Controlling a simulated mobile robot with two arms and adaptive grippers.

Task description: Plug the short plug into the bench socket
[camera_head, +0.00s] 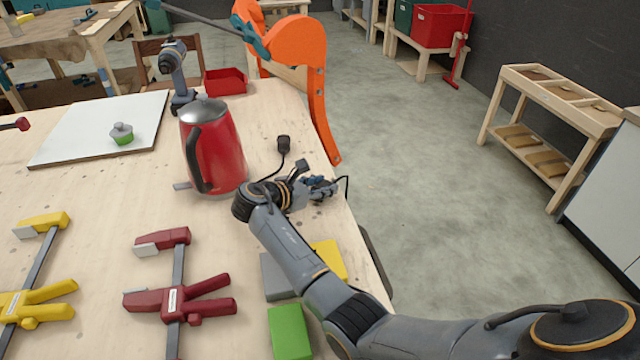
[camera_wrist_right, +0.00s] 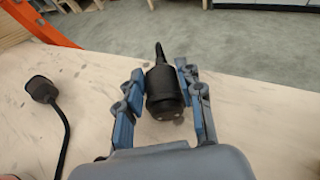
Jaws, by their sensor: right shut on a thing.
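My right gripper (camera_head: 320,187) is low near the right edge of the workbench. In the right wrist view its blue-padded fingers (camera_wrist_right: 158,103) are shut on a black cylindrical plug (camera_wrist_right: 161,88). Two small light spots show on the plug's near end, and a black cable stub leaves its far end. A black block on a cable (camera_head: 283,143) lies up from the gripper, apart from it. It also shows at the left of the right wrist view (camera_wrist_right: 41,89). I cannot tell whether this block is the bench socket. My left gripper is out of view.
A red kettle (camera_head: 222,150) stands left of my gripper. An orange curved piece (camera_head: 317,110) reaches down at the bench edge. A red clamp (camera_head: 175,300), a yellow clamp (camera_head: 40,295) and a green block (camera_head: 289,330) lie nearer. Beyond the edge is open floor.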

